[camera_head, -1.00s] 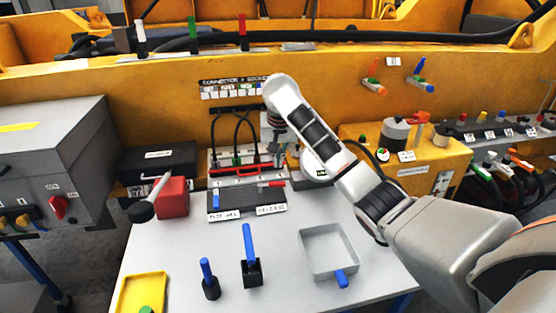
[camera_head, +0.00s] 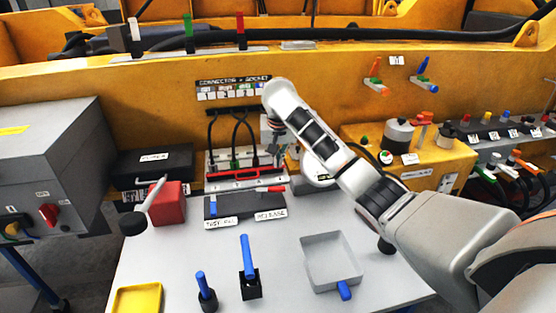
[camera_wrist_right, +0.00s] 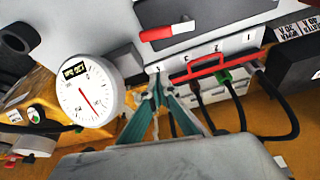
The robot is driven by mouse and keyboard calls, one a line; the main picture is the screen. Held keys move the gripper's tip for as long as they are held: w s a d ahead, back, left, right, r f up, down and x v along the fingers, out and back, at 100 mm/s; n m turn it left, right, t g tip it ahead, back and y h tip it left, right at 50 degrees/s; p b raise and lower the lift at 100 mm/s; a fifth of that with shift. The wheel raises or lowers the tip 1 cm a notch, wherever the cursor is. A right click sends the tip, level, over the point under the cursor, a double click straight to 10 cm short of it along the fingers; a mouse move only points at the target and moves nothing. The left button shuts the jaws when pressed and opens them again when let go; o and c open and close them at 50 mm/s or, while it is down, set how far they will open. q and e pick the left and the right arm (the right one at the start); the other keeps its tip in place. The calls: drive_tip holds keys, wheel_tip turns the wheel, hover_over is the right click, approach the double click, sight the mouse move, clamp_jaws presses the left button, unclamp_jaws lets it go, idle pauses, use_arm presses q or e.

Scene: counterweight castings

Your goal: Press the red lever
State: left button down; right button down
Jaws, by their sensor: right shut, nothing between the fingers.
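A red lever (camera_head: 277,189) lies on the right part of a dark box above the label "RELEASE", and it shows at the top of the right wrist view (camera_wrist_right: 167,32). A blue lever (camera_head: 213,209) is at the box's left side. My right gripper (camera_wrist_right: 155,86) is shut and empty. Its tips point at the white connector panel, beside the round white gauge (camera_wrist_right: 90,90) and short of the red lever. In the head view my right gripper (camera_head: 281,150) is partly hidden by its own arm, behind the dark box. My left gripper is not in view.
A red handle (camera_wrist_right: 197,66) and cables are on the connector panel close by. A red block (camera_head: 169,203) with a black-knobbed rod stands left of the dark box. Blue-handled tools (camera_head: 249,270) and a grey tray (camera_head: 331,262) stand in front. Another small red lever (camera_head: 241,30) stands on the far ledge.

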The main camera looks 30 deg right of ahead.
sight(271, 189)
drive_tip(key=b+x, duration=0.1)
drive_tip(key=x, duration=0.6)
drive_tip(key=shift+s+a, duration=0.2)
drive_tip(key=shift+s, duration=0.05)
drive_tip(key=shift+s+a+r+p, duration=0.1)
drive_tip(key=shift+s+a+p, duration=0.2)
drive_tip(key=shift+s, duration=0.4)
drive_tip(key=shift+s+a, duration=0.3)
drive_tip(key=shift+s, duration=0.55)
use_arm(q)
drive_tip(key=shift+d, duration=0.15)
use_arm(e)
drive_tip(key=shift+a, duration=0.15)
